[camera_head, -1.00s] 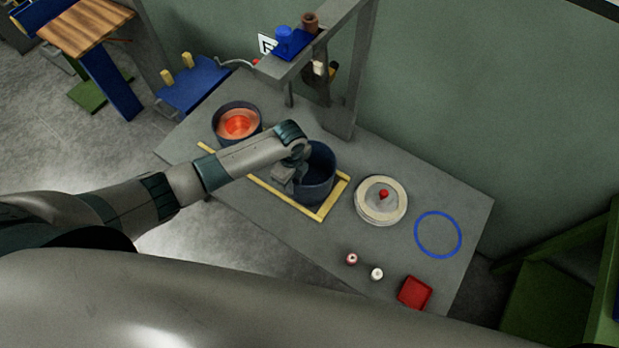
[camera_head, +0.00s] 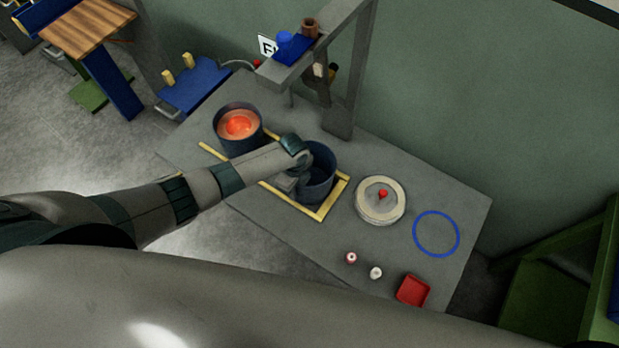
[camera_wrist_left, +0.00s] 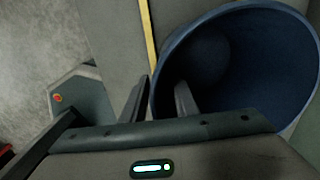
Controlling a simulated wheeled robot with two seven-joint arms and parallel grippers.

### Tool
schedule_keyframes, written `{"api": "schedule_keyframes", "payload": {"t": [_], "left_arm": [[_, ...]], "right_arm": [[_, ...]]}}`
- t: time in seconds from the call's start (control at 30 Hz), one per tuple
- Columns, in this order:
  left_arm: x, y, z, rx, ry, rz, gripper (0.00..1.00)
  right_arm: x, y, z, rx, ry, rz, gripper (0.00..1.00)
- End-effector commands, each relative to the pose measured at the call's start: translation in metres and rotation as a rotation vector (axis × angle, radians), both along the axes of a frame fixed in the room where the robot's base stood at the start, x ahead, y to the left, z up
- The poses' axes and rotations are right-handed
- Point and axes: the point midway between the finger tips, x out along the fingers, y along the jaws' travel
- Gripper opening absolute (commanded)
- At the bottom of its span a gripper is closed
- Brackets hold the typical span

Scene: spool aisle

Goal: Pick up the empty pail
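The empty pail (camera_head: 321,182) is dark blue and open at the top. It stands upright inside a yellow outlined rectangle (camera_head: 335,198) on the grey table, and its inside looks bare. In the left wrist view the pail (camera_wrist_left: 235,60) fills the upper right. My left gripper (camera_head: 290,184) is at the pail's left side, partly hidden by its own wrist in the head view. In the left wrist view my left gripper (camera_wrist_left: 163,88) has its fingers apart, one outside the wall and one inside the rim. My right gripper is not in view.
A second pail (camera_head: 238,125) with glowing orange contents stands left of the empty one. A grey post frame (camera_head: 340,105) rises behind.

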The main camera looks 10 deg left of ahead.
Motion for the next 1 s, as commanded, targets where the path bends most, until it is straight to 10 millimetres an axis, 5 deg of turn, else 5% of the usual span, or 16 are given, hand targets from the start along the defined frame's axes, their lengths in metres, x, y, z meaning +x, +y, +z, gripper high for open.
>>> {"api": "schedule_keyframes", "payload": {"t": [0.27,0.4,1.0], "left_arm": [[0.0,0.0,0.0002,0.0,0.0,0.0,0.27],[0.0,0.0001,0.0003,0.0,0.0,0.0,0.0],[-0.0049,0.0017,-0.0032,0.005,0.011,0.0,0.0]], "right_arm": [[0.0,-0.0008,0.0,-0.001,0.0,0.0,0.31],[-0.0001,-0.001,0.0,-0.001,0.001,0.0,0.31],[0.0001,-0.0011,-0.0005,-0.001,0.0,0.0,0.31]]}}
